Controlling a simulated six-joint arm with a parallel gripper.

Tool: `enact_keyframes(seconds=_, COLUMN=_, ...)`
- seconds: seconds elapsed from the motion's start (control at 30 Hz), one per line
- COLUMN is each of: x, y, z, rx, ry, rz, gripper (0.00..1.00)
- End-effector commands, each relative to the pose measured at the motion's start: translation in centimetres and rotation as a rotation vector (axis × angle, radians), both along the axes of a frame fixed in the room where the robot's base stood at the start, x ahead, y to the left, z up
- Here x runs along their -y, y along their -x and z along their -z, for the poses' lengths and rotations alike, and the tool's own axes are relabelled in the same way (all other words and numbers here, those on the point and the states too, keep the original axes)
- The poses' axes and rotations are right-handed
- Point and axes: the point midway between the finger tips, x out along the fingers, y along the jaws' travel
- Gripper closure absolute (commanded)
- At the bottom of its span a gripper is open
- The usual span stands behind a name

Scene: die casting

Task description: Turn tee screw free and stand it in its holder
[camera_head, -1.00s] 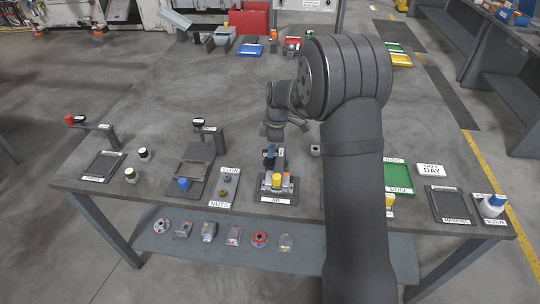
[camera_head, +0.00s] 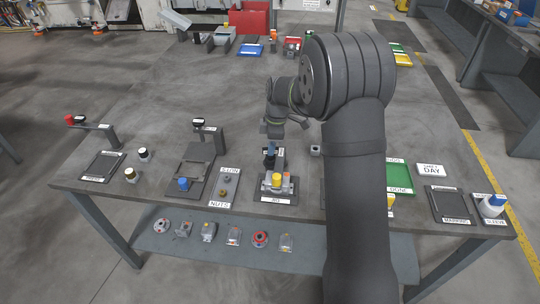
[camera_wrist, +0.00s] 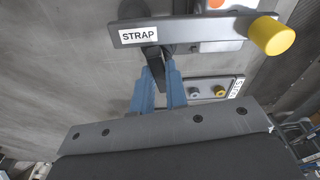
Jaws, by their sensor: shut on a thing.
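My gripper (camera_head: 270,160) points down over the back of the small fixture (camera_head: 293,198) at the table's front middle. In the wrist view its two blue fingers (camera_wrist: 158,72) are shut on a dark piece (camera_wrist: 152,54), apparently the tee screw, beside the grey bar labelled STRAP (camera_wrist: 190,30). Much of the piece is hidden by the fingers, and I cannot tell whether it is still in the fixture. A yellow knob (camera_wrist: 272,36) is at the bar's right end; it also shows in the head view (camera_head: 276,180). I cannot make out the tee screw's holder.
A nuts tray (camera_head: 227,180) and a clamp stand with a blue knob (camera_head: 184,183) stand left of the fixture. A green tray (camera_head: 398,177) lies right, partly behind my arm. The table's middle beyond the fixture is mostly clear.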

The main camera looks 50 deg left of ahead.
Motion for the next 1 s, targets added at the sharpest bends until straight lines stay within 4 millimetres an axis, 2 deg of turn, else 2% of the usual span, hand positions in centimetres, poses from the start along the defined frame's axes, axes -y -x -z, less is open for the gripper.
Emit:
enact_keyframes(seconds=0.27, x=0.0, y=0.0, z=-0.6, rx=0.001, ry=-0.002, rz=0.0, gripper=1.0)
enact_keyframes(seconds=0.7, x=-0.1, y=0.0, z=-2.8, rx=0.002, ry=-0.002, rz=0.0, gripper=1.0)
enact_keyframes(seconds=1.0, x=0.0, y=0.0, z=-3.1, rx=0.001, ry=-0.001, rz=0.0, gripper=1.0)
